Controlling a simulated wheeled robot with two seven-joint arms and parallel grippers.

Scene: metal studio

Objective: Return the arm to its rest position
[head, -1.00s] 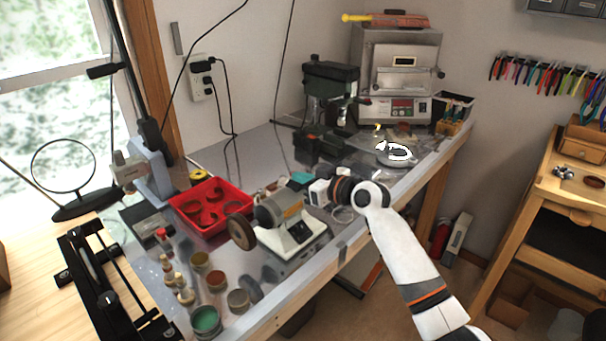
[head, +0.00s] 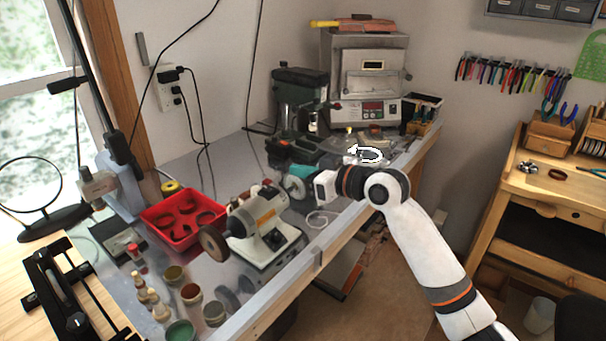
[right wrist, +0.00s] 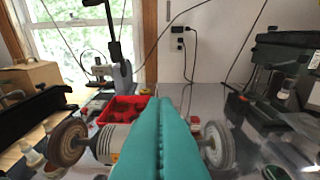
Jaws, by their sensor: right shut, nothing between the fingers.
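My right arm (head: 425,245) comes in from the lower right in the head view and reaches over the front edge of the workbench. Its gripper (head: 302,171) points left, just behind and to the right of the polishing motor (head: 262,222). The teal fingers (right wrist: 160,125) lie flat together in the right wrist view, shut with nothing between them. They cover the middle of the motor there, so I cannot tell the exact gap to it. My left gripper is in neither view.
The motor's brown wheel (right wrist: 68,141) and pale wheel (right wrist: 217,145) flank the fingers. A red tray (head: 170,232), several small jars, a drill press (head: 300,95) and a kiln (head: 365,75) stand on the bench. The floor (head: 385,300) before the bench is partly clear.

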